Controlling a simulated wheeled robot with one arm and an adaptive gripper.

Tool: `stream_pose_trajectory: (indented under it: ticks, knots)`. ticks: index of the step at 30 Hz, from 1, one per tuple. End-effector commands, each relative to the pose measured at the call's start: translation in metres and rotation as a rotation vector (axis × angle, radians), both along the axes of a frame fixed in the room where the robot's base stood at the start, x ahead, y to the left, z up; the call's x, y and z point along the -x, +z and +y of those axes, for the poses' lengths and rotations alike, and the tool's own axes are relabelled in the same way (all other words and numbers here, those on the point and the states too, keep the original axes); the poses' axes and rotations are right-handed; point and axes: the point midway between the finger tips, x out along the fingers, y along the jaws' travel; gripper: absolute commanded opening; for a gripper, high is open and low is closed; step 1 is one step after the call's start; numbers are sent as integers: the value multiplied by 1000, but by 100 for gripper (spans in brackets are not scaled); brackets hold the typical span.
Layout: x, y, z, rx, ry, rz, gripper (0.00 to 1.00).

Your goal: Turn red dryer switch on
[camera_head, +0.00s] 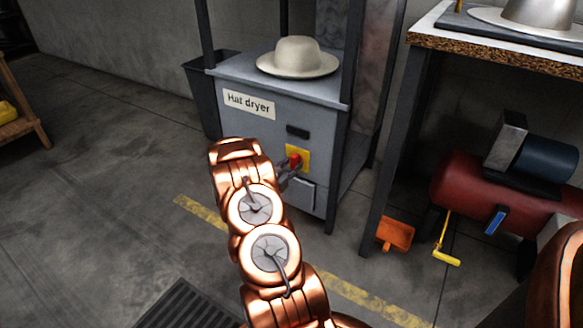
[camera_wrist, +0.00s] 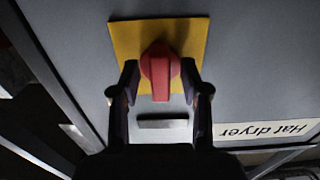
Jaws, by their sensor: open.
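The red dryer switch (camera_wrist: 160,72) is a rotary knob on a yellow plate (camera_wrist: 197,32) on the front of the grey hat dryer (camera_head: 240,126). In the wrist view its raised grip lies along the picture's vertical. In the head view the switch (camera_head: 295,161) is partly covered by my gripper (camera_head: 288,172). My gripper (camera_wrist: 160,80) is open, with one finger on each side of the knob. Small gaps seem to show beside the knob; I cannot tell whether either finger touches it.
A dark slot (camera_head: 297,132) and a label (camera_head: 249,104) are on the dryer front. A pale hat (camera_head: 298,58) sits on top. A dark bin (camera_head: 207,90) stands left of it. A table leg (camera_head: 391,150) and a red tank (camera_head: 470,185) are to the right. Floor at left is clear.

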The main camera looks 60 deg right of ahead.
Motion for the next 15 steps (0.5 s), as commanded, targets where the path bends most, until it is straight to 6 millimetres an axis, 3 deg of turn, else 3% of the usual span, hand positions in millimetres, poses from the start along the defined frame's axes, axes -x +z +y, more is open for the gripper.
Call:
stream_pose_trajectory:
  ticks: [5,15]
  knots:
    - [0,0,0,0,0,0,46]
    - [0,0,0,0,0,0,11]
